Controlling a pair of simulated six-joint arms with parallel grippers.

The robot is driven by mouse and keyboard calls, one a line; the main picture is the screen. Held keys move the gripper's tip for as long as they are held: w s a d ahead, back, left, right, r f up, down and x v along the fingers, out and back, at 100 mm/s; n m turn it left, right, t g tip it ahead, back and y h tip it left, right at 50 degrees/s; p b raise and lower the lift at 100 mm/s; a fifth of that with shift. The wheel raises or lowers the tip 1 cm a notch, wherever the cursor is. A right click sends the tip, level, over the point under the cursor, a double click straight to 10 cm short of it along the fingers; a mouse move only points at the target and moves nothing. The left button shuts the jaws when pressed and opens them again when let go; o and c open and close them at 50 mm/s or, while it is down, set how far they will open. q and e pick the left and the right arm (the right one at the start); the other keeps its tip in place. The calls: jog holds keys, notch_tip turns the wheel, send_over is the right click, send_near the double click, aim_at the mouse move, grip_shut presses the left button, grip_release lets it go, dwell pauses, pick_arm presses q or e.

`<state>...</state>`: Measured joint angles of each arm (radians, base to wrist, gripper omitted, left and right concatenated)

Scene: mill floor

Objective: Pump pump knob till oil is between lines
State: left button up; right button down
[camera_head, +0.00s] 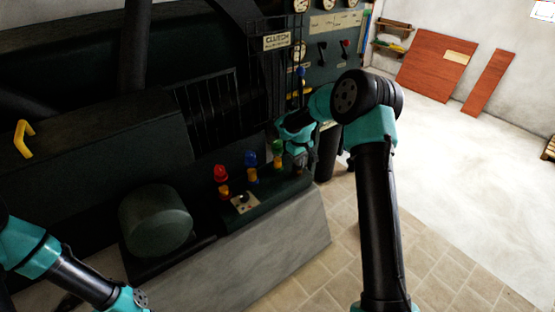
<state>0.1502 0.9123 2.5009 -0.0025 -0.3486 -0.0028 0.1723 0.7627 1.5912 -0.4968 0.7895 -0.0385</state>
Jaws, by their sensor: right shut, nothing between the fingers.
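Three small fittings with coloured knobs stand in a row on the dark machine's ledge. The red knob (220,172) is at left, the blue knob (251,158) in the middle and the green knob (278,147) at right. Amber-yellow parts show under them. My right gripper (299,160) is shut and empty, pointing down just right of the green knob. I cannot tell whether it touches anything. An oil level and its lines are too small to make out. My left arm is at the lower left; its gripper is out of view.
A small pale plate (244,203) lies in front of the knobs. A round dark green housing (156,220) bulges at left. A gauge panel (328,50) with levers and a CLUTCH sign (277,41) stand behind. Open floor (455,150) lies to the right.

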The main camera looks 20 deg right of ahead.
jog(key=shift+r, duration=2.3)
jog(key=shift+f, duration=0.2)
jog(key=shift+f, duration=2.2)
jog(key=shift+r, duration=2.4)
jog(key=shift+f, duration=0.2)
